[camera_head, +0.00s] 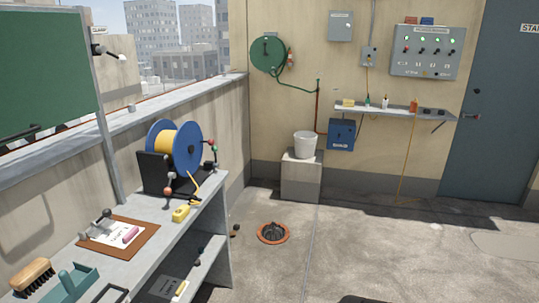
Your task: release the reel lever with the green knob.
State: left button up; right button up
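A cable reel with blue flanges (187,148) and yellow cable (166,142) sits in a black stand (153,173) on the grey bench at the left. A small green knob (215,148) shows at the right side of the reel, close beside a red knob (210,141). A lever end with an orange-brown knob (168,191) stands at the front of the stand. The levers' exact positions are too small to tell. Neither of my grippers is in view.
The bench (196,216) also holds a yellow plug (181,213), a brown clipboard (140,240), a brush (32,276) and a teal dustpan (70,285). The floor (350,250) is mostly clear.

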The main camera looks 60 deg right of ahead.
aim_at(214, 149)
jog(key=l+z, duration=0.1)
jog(key=z, duration=0.4)
jog(key=l+z, duration=0.1)
jog(key=z, duration=0.35)
jog(key=k+l+z, duration=0.1)
jog(key=z, duration=0.4)
jog(key=i+l+u, duration=0.1)
jog(key=i+l, duration=0.35)
jog(key=i, duration=0.3)
jog(key=i+l, duration=0.55)
jog(key=i, duration=0.25)
jog(key=i+l+u, duration=0.15)
jog(key=i+l, duration=0.35)
jog(key=i, duration=0.25)
